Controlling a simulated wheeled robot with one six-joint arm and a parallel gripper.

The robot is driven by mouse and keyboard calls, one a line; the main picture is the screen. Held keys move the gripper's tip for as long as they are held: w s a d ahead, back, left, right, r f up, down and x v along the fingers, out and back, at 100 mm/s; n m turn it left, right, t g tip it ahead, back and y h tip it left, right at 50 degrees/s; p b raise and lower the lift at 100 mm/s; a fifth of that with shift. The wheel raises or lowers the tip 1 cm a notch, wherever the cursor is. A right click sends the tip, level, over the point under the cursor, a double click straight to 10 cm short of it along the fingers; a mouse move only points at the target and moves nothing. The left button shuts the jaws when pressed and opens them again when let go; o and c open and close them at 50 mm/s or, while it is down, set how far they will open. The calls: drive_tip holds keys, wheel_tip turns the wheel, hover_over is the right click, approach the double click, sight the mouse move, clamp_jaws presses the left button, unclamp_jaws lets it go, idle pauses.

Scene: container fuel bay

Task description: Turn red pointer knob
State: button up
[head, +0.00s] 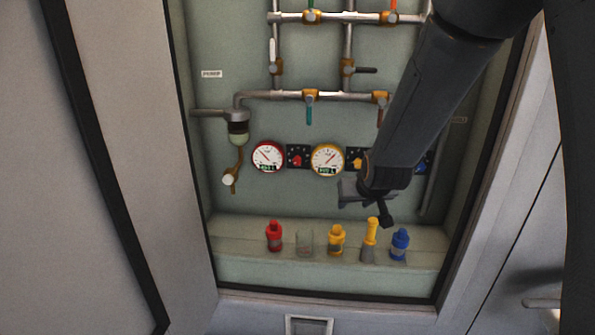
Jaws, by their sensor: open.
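The red pointer knob (297,160) is on a small black panel on the back wall, between a red-rimmed gauge (268,156) and a yellow-rimmed gauge (327,159). It is small in the head view, so its exact pointing direction cannot be told. My gripper (350,192) is open and appears empty, to the right of the red knob and lower in the picture. My arm comes down from the upper right and hides part of the wall there. A yellow knob (357,163) shows beside my arm, partly covered.
Pipes with valve levers (309,112) run above the gauges. Bay walls close both sides.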

drive_tip(key=w+a+f+n+t+b, duration=0.1)
drive_tip(key=w+a+f+t+b, duration=0.2)
drive_tip(key=w, duration=0.5)
drive_tip(key=w+a+t+b, duration=0.2)
drive_tip(key=w+a+t, duration=0.1)
drive_tip(key=w+a, duration=0.4)
drive_tip(key=t+b, duration=0.6)
drive_tip(key=t, duration=0.2)
approach(297, 162)
drive_tip(key=w, duration=0.3)
drive_tip(key=shift+w+r, duration=0.45)
drive_tip(key=shift+r, duration=0.3)
drive_tip(key=x, duration=0.6)
drive_tip(key=shift+w+a+r+b, duration=0.1)
drive_tip(key=shift+w+b, duration=0.15)
drive_tip(key=shift+b, duration=0.15)
drive_tip(key=shift+c, duration=0.4)
